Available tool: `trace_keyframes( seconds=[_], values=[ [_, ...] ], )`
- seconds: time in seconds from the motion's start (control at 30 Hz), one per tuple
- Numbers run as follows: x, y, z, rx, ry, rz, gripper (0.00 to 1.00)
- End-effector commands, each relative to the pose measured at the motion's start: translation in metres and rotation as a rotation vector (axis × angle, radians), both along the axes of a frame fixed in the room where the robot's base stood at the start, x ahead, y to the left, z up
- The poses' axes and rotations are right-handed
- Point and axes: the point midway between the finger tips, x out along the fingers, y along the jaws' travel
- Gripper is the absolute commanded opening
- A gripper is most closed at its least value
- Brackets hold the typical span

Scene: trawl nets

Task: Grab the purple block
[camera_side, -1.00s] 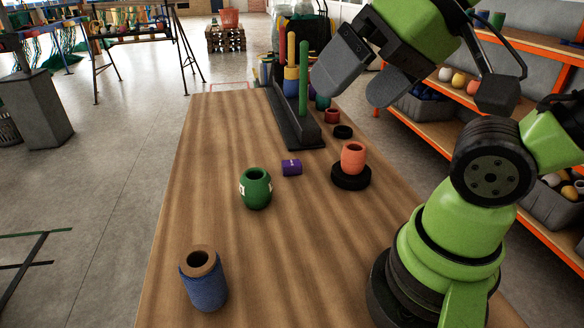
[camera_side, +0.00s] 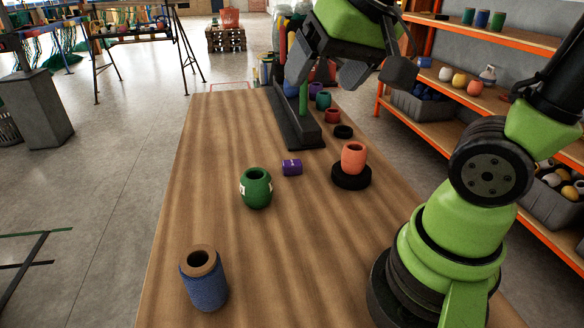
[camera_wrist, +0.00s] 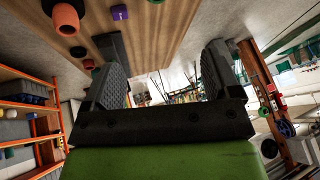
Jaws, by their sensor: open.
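The purple block (camera_side: 292,167) lies on the wooden table (camera_side: 240,240) in the side view, between a green barrel-shaped pot and an orange pot. It also shows small at the top of the wrist view (camera_wrist: 119,12). My gripper (camera_side: 320,80) is high over the far part of the table, beyond and above the block and well apart from it. In the wrist view its two fingers (camera_wrist: 163,85) stand wide apart with nothing between them.
The green pot (camera_side: 256,188) stands left of the block. The orange pot (camera_side: 353,157) sits on a black ring at right. A blue spool (camera_side: 204,278) is near the front. A dark pegged rack (camera_side: 297,130) stands behind the block. Bare table lies in front.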

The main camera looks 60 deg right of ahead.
Motion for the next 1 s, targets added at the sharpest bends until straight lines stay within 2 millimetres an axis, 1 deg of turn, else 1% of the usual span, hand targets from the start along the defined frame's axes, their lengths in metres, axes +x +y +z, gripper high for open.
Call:
trace_keyframes(
  seconds=[0.03, 0.1, 0.17, 0.2, 0.27, 0.3, 0.37, 0.43, 0.5, 0.6, 0.7, 0.87, 1.0],
  values=[
    [0.017, -0.013, -0.008, -0.024, 0.033, -0.045, 0.83],
    [0.038, -0.03, -0.019, -0.055, 0.059, -0.099, 0.83],
    [0.056, -0.044, -0.031, -0.08, 0.079, -0.138, 0.83],
    [0.067, -0.054, -0.04, -0.093, 0.093, -0.162, 0.83],
    [0.083, -0.068, -0.055, -0.112, 0.111, -0.194, 0.83],
    [0.092, -0.077, -0.067, -0.122, 0.123, -0.212, 0.83],
    [0.105, -0.091, -0.087, -0.132, 0.141, -0.237, 0.83],
    [0.117, -0.106, -0.112, -0.139, 0.161, -0.26, 0.83],
    [0.127, -0.118, -0.137, -0.139, 0.178, -0.278, 0.83],
    [0.134, -0.131, -0.168, -0.134, 0.198, -0.294, 0.83],
    [0.137, -0.138, -0.19, -0.125, 0.211, -0.303, 0.83],
    [0.14, -0.144, -0.209, -0.119, 0.219, -0.308, 0.83],
    [0.145, -0.149, -0.228, -0.118, 0.22, -0.307, 0.83]
  ],
)
